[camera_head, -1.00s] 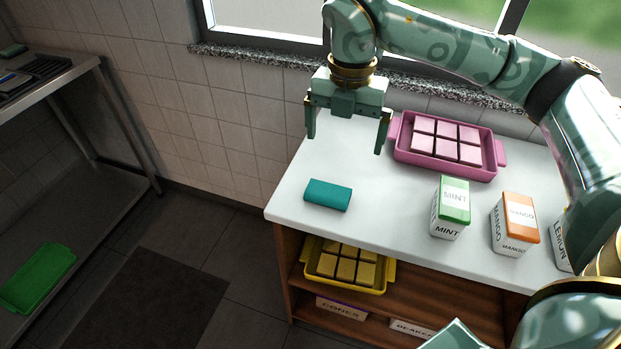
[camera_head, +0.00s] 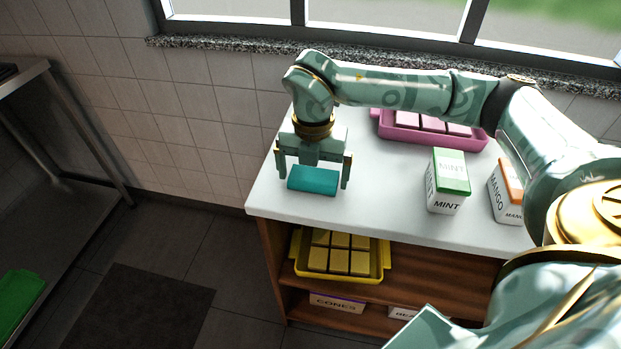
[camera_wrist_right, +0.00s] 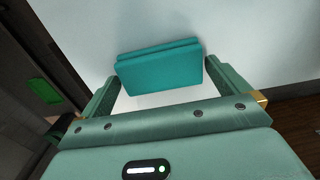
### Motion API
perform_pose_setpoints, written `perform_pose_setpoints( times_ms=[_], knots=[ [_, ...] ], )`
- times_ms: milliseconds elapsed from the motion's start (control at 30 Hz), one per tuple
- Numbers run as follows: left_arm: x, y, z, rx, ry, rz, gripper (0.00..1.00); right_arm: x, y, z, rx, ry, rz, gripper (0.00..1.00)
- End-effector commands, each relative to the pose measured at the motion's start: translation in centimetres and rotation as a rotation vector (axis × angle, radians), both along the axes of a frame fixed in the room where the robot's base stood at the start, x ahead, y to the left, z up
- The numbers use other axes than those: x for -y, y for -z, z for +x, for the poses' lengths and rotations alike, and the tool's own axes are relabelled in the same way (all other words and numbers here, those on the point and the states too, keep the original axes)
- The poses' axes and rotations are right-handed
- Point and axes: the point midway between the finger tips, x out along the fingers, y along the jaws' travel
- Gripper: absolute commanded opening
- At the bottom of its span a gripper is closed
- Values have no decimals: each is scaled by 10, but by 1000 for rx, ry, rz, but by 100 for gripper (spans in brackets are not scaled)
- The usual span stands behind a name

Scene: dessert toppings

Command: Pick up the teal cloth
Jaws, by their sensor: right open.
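The teal cloth (camera_head: 312,180) is a small folded block lying on the white counter near its left end. My right gripper (camera_head: 313,181) is open, pointing down, with one finger on the left and one on the right of the cloth. In the right wrist view the cloth (camera_wrist_right: 160,70) lies ahead between the two fingers (camera_wrist_right: 160,84), with white counter showing around it. I cannot tell whether the fingers touch it. My left gripper is not in view.
A pink tray (camera_head: 385,131) of blocks stands behind my right arm. A mint box (camera_head: 446,181) and a mango box (camera_head: 505,195) stand to the right on the counter (camera_head: 385,205). A yellow tray (camera_head: 297,258) sits on the shelf below. A window is behind.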

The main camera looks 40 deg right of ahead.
Motion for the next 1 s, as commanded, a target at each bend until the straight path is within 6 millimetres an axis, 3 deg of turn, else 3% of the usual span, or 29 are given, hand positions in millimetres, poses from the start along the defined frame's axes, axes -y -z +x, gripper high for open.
perform_pose_setpoints(
  times_ms=[200, 333, 733, 933, 1000],
  knots=[
    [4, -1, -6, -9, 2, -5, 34, 0, 0, 0, 4, 0, 0, 97],
    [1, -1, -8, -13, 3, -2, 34, 0, 0, 0, 3, 0, 0, 64],
    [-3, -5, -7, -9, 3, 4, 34, 0, -7, 0, 4, 0, 0, 63],
    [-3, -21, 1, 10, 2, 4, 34, 0, -41, 0, 10, -1, 1, 63],
    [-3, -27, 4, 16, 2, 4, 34, -4, -54, -13, 9, -2, 0, 63]
  ],
)
